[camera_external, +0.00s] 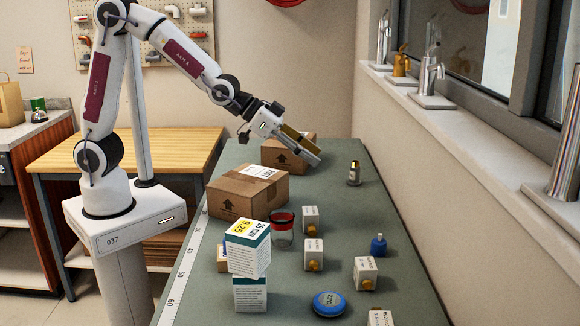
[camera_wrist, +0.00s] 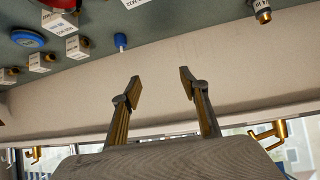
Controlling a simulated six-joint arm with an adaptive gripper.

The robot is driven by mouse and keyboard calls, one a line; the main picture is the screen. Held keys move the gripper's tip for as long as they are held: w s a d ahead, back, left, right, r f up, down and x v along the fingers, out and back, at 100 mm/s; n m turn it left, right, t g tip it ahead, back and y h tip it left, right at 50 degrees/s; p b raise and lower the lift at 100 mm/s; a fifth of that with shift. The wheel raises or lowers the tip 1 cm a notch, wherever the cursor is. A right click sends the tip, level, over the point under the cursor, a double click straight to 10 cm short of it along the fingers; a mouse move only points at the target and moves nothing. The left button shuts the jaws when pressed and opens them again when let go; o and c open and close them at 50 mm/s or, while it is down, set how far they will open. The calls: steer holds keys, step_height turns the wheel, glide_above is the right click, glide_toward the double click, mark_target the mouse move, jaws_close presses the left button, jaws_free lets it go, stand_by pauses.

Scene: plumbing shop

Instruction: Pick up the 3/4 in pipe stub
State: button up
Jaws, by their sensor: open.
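A small upright cylinder with a brass top and a pale label (camera_external: 354,174), which looks like the pipe stub, stands on the green bench near its far right side. It also shows in the wrist view (camera_wrist: 262,12) at the top right edge, partly cut off; its label is too small to read surely. My gripper (camera_external: 309,147) is open and empty, above the bench to the left of the stub and higher, in front of the far carton. In the wrist view its two fingers (camera_wrist: 160,84) stand wide apart with only wall between them.
Two cartons (camera_external: 248,191) (camera_external: 280,152) stand on the left. Bench around the stub is clear; a wall runs right.

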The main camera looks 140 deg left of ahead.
steer(key=s+a+f+n+y, duration=0.1)
steer(key=s+a+f, duration=0.15)
steer(key=a, duration=0.55)
steer(key=s+a+f+n+y, duration=0.15)
steer(key=a+f, duration=0.25)
steer(key=a, duration=0.4)
steer(key=n+g+y, duration=0.2)
steer(key=y, duration=0.1)
glide_toward(356, 165)
steer(key=a, duration=0.1)
steer(key=a+f, duration=0.1)
steer(key=a, duration=0.1)
steer(key=shift+a+f+h, duration=0.15)
steer(key=shift+h, duration=0.1)
steer(key=shift+x, duration=1.25)
steer(key=shift+w+f, duration=0.1)
steer(key=shift+f+x, duration=0.25)
steer(key=shift+x, duration=2.2)
